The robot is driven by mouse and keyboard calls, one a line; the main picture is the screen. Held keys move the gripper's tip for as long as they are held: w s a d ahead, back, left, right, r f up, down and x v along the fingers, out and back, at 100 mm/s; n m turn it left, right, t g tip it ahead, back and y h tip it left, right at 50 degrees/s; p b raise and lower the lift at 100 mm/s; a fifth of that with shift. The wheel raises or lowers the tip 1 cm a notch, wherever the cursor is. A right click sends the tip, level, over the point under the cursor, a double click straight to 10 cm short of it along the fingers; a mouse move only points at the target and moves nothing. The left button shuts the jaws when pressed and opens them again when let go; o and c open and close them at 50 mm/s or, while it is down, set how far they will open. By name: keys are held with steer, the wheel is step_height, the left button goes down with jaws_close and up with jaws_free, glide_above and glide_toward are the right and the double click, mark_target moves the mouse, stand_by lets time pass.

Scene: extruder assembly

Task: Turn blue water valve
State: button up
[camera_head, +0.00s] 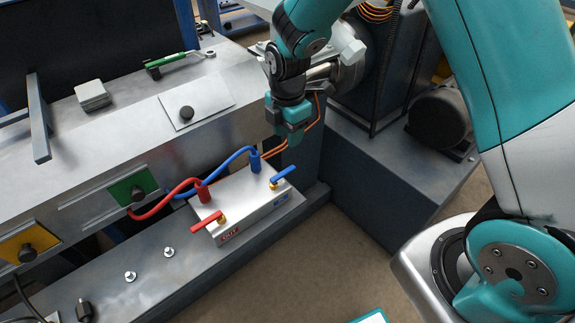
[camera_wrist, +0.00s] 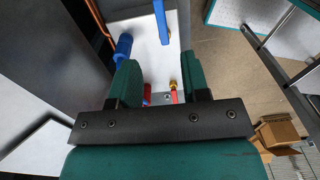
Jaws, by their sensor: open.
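The blue water valve has a blue bar handle (camera_head: 284,174) on a brass stem, at the right end of a white manifold block (camera_head: 240,212). In the wrist view the blue handle (camera_wrist: 161,20) stands at the top, lined up with the gap between my fingers but beyond their tips. My gripper (camera_head: 290,138) points down above the block's blue end and is open and empty. Its two green fingers (camera_wrist: 160,75) show apart in the wrist view. No contact with the handle shows. A red valve handle (camera_head: 207,222) sits at the block's left end.
A blue hose fitting (camera_head: 255,162) and a red hose fitting (camera_head: 203,193) rise from the block's back edge, close to the handles. The extruder housing (camera_head: 150,120) stands behind. A dark grey machine base (camera_head: 390,190) lies to the right. Floor is clear in front.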

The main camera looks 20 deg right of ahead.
mark_target(288, 170)
step_height(288, 170, down, 12)
steer(key=shift+r, duration=0.25)
jaws_close()
